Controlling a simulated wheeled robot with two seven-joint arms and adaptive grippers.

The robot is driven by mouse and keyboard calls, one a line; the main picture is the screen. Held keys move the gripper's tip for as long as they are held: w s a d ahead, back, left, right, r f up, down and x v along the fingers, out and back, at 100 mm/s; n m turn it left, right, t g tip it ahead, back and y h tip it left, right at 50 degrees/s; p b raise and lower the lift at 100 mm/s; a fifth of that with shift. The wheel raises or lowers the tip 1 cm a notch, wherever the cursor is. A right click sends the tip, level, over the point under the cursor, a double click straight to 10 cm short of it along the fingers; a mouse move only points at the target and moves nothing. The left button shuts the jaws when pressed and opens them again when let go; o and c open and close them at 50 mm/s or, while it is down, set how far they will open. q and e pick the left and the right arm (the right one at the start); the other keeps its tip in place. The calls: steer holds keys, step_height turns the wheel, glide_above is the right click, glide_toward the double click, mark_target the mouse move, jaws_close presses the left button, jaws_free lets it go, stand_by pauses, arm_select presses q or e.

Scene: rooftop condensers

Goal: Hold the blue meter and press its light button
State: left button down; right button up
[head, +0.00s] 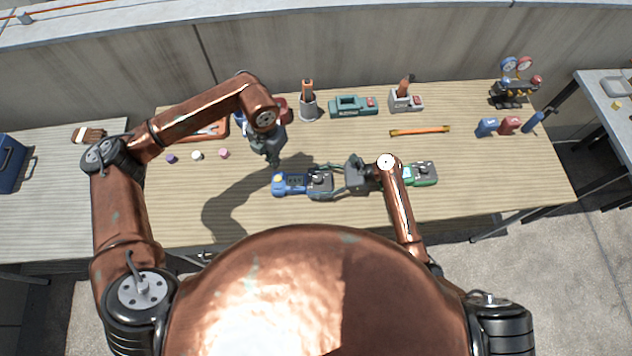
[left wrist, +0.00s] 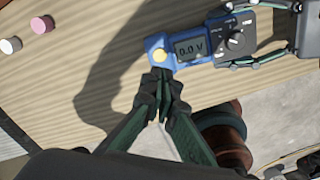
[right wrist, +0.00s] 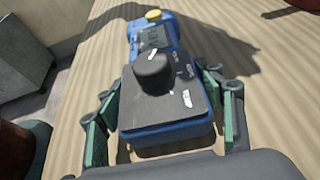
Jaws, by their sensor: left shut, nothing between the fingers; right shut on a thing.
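The blue meter (head: 290,184) lies above the near middle of the table, dial toward my right gripper. Its black dial (left wrist: 234,41) and a screen reading 0.0 V (left wrist: 190,49) show in the left wrist view. A round yellow button (left wrist: 160,55) sits at its far end; it also shows in the right wrist view (right wrist: 153,14). My right gripper (right wrist: 160,95) is shut on the meter's dial end, one finger along each side. My left gripper (left wrist: 158,84) is shut and empty, its tips close to the yellow button. I cannot tell whether they touch the meter.
A green meter (head: 425,173) lies right of my right gripper. Small caps (head: 197,155) lie at left. The table's front strip is clear.

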mark_target(282, 172)
arm_select(q)
steer(key=shift+f, duration=0.1)
steer(key=d+f+n+t+h, duration=0.1)
steer(key=s+d+f+n+h, duration=0.1)
steer(key=d+h, duration=0.1)
steer(key=shift+s+f+t+h, duration=0.1)
steer(key=shift+f+t+h, duration=0.2)
steer(key=shift+t, duration=0.1)
steer(key=a+r+n+t+h, duration=0.2)
steer(key=a+r+n+t, duration=0.1)
steer(key=a+n+t, duration=0.2)
steer(key=shift+w+d+f, duration=0.1)
steer(key=shift+w+f, duration=0.1)
steer(key=shift+f, duration=2.1)
steer(key=shift+w+d+f, duration=0.1)
steer(key=shift+w+f, duration=0.05)
steer(key=shift+f, duration=2.1)
